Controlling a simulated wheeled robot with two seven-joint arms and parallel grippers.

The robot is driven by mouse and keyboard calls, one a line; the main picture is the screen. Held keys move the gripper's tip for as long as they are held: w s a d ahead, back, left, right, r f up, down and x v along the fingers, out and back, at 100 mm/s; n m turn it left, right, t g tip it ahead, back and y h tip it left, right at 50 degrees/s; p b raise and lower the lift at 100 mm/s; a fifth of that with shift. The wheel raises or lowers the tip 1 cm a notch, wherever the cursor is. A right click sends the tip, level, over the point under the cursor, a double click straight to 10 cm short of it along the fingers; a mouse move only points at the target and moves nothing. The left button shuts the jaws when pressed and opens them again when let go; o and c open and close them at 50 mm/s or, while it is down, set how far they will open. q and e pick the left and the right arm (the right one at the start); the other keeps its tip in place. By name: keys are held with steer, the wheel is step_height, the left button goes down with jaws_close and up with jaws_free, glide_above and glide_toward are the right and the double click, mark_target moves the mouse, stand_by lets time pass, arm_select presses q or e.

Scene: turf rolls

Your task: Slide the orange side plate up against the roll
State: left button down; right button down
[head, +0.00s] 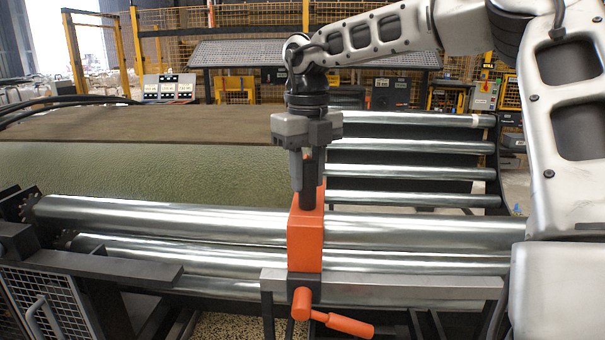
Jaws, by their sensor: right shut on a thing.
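The orange side plate (305,245) stands upright at the front of the machine, on a grey rail, with an orange lever at its lower front. My right gripper (306,180) points down from above and is shut on the black post (308,192) on top of the plate. The roll of green turf (150,172) lies on the left behind the front metal rollers. Its right end is close behind the plate and partly hidden by my gripper; I cannot tell whether they touch. My left gripper is not in view.
Long metal rollers (430,232) run across the front, and several more (410,172) lie bare at the right behind the plate. The grey rail (420,287) runs under the plate. Yellow fencing (220,45) and control panels stand at the back.

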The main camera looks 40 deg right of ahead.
steer(key=c, duration=1.1)
jaws_free()
steer(key=shift+r, duration=0.1)
step_height(320, 180, up, 16)
steer(key=p, duration=0.1)
